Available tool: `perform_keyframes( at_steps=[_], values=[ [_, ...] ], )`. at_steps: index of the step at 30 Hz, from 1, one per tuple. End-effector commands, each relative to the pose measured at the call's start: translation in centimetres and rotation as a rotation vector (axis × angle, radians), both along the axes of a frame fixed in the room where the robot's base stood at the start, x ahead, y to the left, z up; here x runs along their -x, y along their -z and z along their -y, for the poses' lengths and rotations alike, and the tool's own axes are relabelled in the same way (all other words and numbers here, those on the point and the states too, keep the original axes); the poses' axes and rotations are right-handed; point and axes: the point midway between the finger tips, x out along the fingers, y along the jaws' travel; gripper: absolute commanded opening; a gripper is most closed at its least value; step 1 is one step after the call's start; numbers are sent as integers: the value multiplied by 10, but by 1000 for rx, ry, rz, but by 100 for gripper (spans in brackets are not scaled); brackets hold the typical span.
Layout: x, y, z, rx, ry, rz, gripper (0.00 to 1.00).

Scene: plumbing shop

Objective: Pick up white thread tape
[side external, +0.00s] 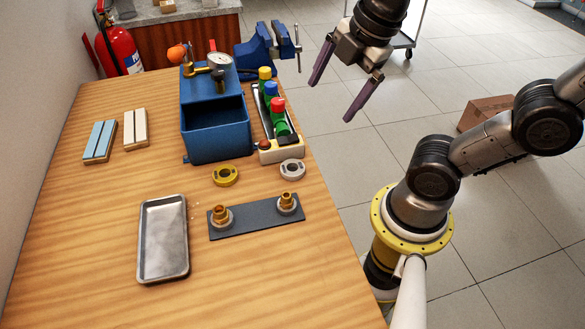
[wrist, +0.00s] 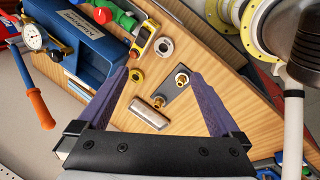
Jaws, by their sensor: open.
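The white thread tape (side external: 292,170) is a pale ring lying flat on the wooden table near its right edge, just beyond the dark plate with brass fittings. It also shows in the wrist view (wrist: 166,47), above the gap between my fingertips. A similar yellow tape ring (side external: 226,176) lies to its left; the wrist view shows it too (wrist: 136,75), close to the left fingertip. My gripper (side external: 331,101) is open and empty, raised in the air beyond the table's right edge and apart from both rings. Its two purple fingers spread wide in the wrist view (wrist: 159,73).
A dark plate (side external: 252,224) bears two brass fittings. A metal tray (side external: 163,240) lies at left. A blue vise (side external: 258,50) is farther back. The table front is clear.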

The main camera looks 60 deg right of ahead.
Motion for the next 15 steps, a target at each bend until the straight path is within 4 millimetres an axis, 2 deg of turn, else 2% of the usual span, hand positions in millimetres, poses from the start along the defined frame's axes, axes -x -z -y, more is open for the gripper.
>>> perform_keyframes(
  at_steps=[5,9,12,15],
  values=[
    [-32,10,-6,120,-418,-123,100],
    [-59,30,-14,159,-684,-232,100],
    [-70,44,-18,149,-722,-288,100],
    [-73,55,-21,139,-730,-323,100]
  ],
)
